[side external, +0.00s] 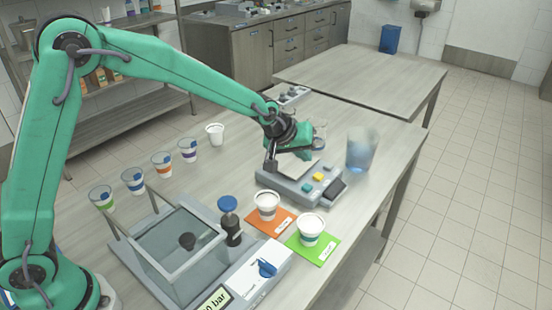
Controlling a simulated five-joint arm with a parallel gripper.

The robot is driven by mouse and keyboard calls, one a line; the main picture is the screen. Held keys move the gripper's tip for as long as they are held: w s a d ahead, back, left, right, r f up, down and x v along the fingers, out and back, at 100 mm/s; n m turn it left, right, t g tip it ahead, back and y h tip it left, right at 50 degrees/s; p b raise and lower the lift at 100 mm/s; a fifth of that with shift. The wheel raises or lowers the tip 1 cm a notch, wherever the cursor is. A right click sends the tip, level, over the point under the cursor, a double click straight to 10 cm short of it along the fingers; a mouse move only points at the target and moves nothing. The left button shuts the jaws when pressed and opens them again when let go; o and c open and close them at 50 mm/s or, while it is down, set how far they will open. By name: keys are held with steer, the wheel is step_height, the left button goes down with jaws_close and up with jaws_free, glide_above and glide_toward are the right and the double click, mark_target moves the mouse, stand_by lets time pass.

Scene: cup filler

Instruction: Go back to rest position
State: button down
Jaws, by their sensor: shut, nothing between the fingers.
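My green arm reaches across the table from the left. My gripper (273,160) is shut and empty, low over the back left part of a grey device (297,190) with a yellow and a teal button. Whether it touches the device cannot be told. A white cup (267,206) stands on an orange card (270,222). Another white cup with a teal band (311,231) stands on a green card (318,252).
Several cups, including a blue-banded one (133,181), stand in a row on the table's left. A glass-walled box (180,243) and a blue-capped bottle (230,220) stand in front. A translucent bluish container (362,150) stands right of the device. A second table (365,75) behind is bare.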

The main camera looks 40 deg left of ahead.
steer(key=s+a+r+m, duration=0.1)
steer(key=s+a+r, duration=0.3)
steer(key=s, duration=0.4)
steer(key=s+a+r+m+g+y, duration=0.1)
steer(key=s+a+r, duration=0.35)
steer(key=s, duration=0.25)
steer(key=s+a+r+m, duration=0.1)
steer(key=s+a+r, duration=0.2)
steer(key=s+r, duration=0.35)
steer(key=s+a+f+m, duration=0.1)
steer(key=s, duration=0.5)
steer(key=s+a+f+m, duration=0.1)
steer(key=s+a+f, duration=0.1)
steer(key=s, duration=0.4)
steer(key=shift+s+f+g+y, duration=0.25)
steer(key=shift+s+g+y, duration=0.05)
steer(key=shift+s+y, duration=0.1)
